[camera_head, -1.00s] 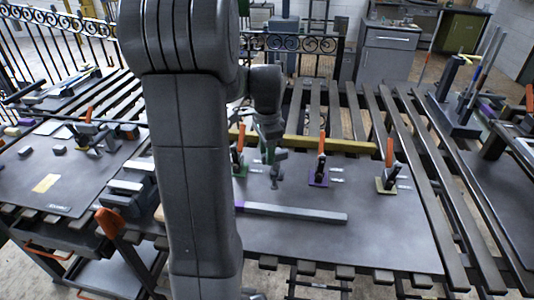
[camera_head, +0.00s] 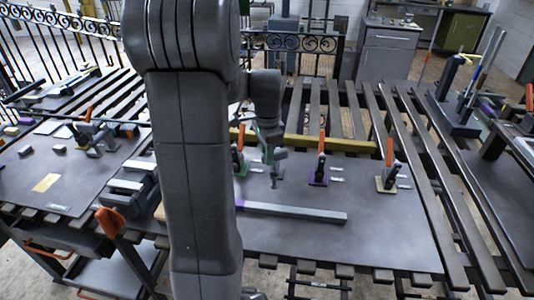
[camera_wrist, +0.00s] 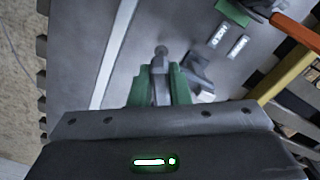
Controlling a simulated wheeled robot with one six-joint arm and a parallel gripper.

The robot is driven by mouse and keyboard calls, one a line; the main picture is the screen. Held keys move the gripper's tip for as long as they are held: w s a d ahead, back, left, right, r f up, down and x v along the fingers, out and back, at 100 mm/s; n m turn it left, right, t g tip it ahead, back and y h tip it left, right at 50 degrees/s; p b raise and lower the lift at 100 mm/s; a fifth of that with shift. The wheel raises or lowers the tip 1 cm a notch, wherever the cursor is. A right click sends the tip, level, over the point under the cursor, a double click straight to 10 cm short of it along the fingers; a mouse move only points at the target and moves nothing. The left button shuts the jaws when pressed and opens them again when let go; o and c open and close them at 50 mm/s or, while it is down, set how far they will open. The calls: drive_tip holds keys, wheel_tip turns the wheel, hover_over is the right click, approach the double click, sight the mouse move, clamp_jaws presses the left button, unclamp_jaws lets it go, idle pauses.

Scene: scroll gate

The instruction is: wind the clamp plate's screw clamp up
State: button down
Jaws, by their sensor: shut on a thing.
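The clamp plate (camera_head: 330,231) is a large dark grey plate on the slatted table in the middle. A small grey screw clamp (camera_head: 278,170) stands on it, left of centre, under my gripper (camera_head: 268,156). In the wrist view my gripper's green fingers (camera_wrist: 160,84) are shut on a grey bar with a round ball end (camera_wrist: 161,51), which looks like the screw clamp's handle. A grey block-like part of the clamp (camera_wrist: 199,73) shows just right of the fingers. The screw's lower end and its height cannot be made out.
Clamps with orange handles stand on green, purple (camera_head: 318,178) and yellow (camera_head: 386,184) bases around the screw clamp. A long grey bar (camera_head: 295,213) lies in front. A yellow rail (camera_head: 330,144) runs behind. Another plate with parts (camera_head: 110,185) lies left.

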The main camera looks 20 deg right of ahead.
sight(283, 151)
drive_tip(key=shift+s+d+f+n+p, duration=0.1)
drive_tip(key=shift+d+n+p, duration=0.45)
drive_tip(key=shift+n, duration=5)
drive_tip(key=shift+s+d+r+n+p, duration=0.15)
drive_tip(key=shift+d+n, duration=0.85)
drive_tip(key=shift+n, duration=4.6)
drive_tip(key=shift+s+d+f+n+p, duration=0.15)
drive_tip(key=shift+d+n+p, duration=0.4)
drive_tip(key=shift+n, duration=5)
drive_tip(key=shift+w+d, duration=0.1)
drive_tip(key=shift+d, duration=0.1)
drive_tip(key=c, duration=1.4)
unclamp_jaws()
drive_tip(key=shift+o, duration=0.2)
